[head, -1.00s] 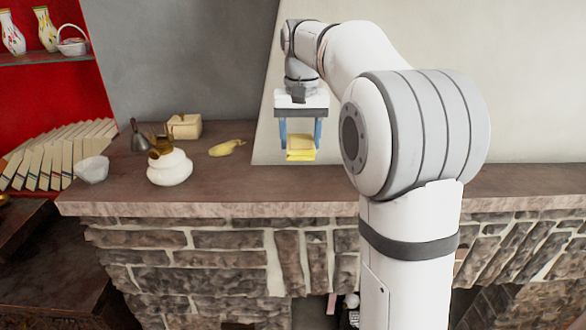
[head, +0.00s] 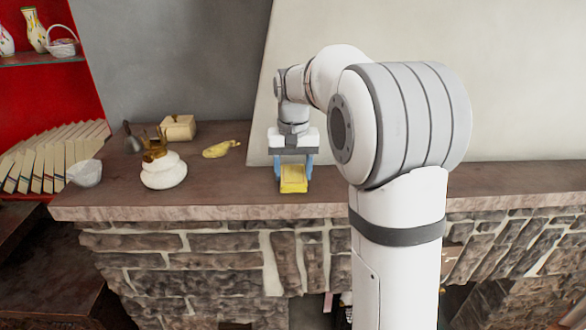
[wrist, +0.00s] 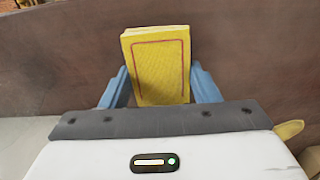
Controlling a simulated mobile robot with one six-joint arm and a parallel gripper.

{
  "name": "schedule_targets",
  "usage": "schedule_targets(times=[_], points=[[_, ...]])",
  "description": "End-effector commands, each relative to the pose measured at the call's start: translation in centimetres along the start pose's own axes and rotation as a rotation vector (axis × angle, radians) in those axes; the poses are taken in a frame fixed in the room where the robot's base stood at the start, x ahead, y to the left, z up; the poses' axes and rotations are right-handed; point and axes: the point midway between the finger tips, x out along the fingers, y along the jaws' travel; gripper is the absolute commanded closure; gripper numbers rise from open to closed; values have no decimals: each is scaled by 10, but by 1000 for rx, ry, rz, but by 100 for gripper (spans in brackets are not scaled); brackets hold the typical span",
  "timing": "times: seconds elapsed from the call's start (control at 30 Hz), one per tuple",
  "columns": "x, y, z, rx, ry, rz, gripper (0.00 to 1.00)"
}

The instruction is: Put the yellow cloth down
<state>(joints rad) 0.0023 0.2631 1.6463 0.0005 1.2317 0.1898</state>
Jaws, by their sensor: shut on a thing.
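The yellow cloth (head: 293,180) is a folded block with a thin reddish border line, which shows in the wrist view (wrist: 158,68). My gripper (head: 294,172) is shut on it, with one blue finger at each side. In the head view the cloth is low over the front part of the brown mantel top (head: 226,185). I cannot tell whether its underside touches the surface.
A white pot (head: 163,176), a white bowl (head: 84,173), a cream box (head: 178,127) and a yellow object (head: 221,149) stand on the mantel to the left. The mantel's front edge is close to the cloth. The top around the cloth is clear.

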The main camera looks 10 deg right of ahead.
Motion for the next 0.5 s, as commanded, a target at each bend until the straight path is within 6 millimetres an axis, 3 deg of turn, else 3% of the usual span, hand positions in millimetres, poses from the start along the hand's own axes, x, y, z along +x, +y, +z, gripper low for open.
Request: schedule_targets(times=[0.23,0.27,0.5], points=[[4,0,0,1,0,0,63],[3,0,0,1,0,0,42],[2,1,0,1,0,0,23]])
